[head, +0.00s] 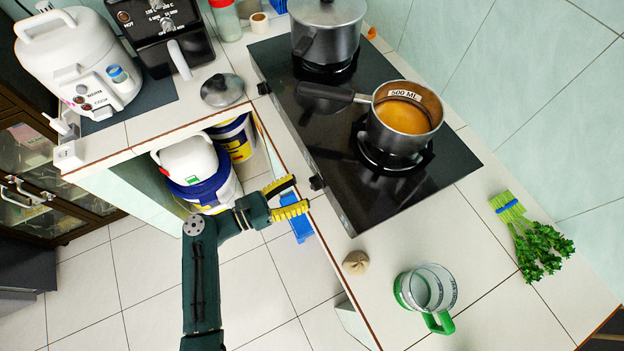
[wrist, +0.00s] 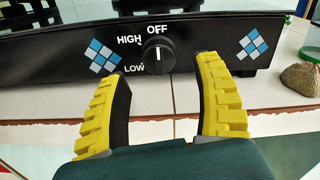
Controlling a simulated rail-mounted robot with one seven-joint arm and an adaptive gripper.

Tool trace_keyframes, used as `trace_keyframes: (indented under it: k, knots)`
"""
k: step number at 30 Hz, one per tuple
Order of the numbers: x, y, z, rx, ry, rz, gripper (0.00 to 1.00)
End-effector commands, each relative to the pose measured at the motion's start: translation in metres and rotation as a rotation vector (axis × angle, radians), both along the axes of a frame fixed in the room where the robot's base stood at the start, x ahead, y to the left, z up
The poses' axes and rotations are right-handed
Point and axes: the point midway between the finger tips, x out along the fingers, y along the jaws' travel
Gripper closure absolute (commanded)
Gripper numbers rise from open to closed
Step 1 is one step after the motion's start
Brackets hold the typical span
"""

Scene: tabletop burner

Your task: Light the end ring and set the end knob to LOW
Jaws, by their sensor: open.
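The black two-burner stove (head: 340,182) stands on the tiled counter. One knob (head: 316,182) is on its front at the near end; it also shows in the wrist view (wrist: 158,56), with its white mark pointing up at OFF. HIGH and LOW are printed left of it. The other knob (head: 263,88) is farther along the front. The near-end ring (head: 374,160) is under a saucepan (head: 437,103) of orange liquid, which partly hides it. My gripper (head: 290,197) is open and empty in front of the near knob, its yellow fingers apart on either side of it in the wrist view.
A lidded pot (head: 328,40) sits on the far burner.

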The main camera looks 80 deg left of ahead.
Motion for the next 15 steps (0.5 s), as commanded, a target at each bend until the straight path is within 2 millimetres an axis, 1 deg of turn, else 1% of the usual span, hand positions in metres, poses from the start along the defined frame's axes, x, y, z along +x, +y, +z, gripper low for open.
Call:
trace_keyframes:
  k: [1, 3, 6, 10, 15]
  knots:
    - [0.012, 0.001, -0.001, 0.002, 0.000, -0.007, 0.33]
    - [0.025, 0.004, -0.001, 0.002, 0.000, -0.005, 0.33]
    - [0.037, 0.007, -0.001, 0.000, 0.000, -0.003, 0.33]
    - [0.044, 0.010, 0.000, 0.000, 0.000, 0.000, 0.33]
    - [0.044, 0.010, 0.000, 0.000, -0.001, 0.001, 0.33]
